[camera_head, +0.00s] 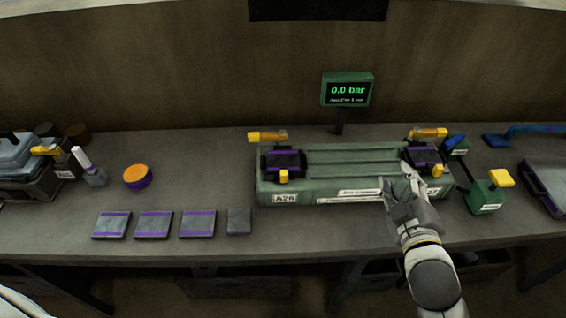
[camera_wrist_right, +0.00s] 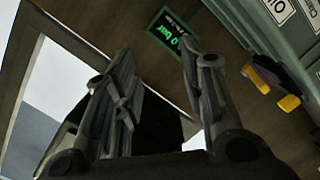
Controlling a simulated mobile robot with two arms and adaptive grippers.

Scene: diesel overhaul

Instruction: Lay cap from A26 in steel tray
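The green fixture (camera_head: 340,180) stands on the bench, with the A26 label (camera_head: 285,198) on its front left. A dark cap with purple edges (camera_head: 283,160) sits on top at the A26 end, with a yellow knob (camera_head: 284,176) at its front. A similar dark block (camera_head: 423,158) sits at the right end. My right gripper (camera_head: 410,183) is in front of the fixture's right end; its fingers are apart and empty in the right wrist view (camera_wrist_right: 158,60). A dark shallow tray (camera_head: 548,187) lies at the right edge; I cannot tell if it is the steel tray. My left gripper is not visible.
Several dark flat pads (camera_head: 154,224) lie along the front left. An orange-topped purple tin (camera_head: 137,176) stands behind them. A display (camera_head: 348,90) reading 0.0 bar stands behind the fixture. A green block with a yellow top (camera_head: 487,194) stands right of the fixture.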

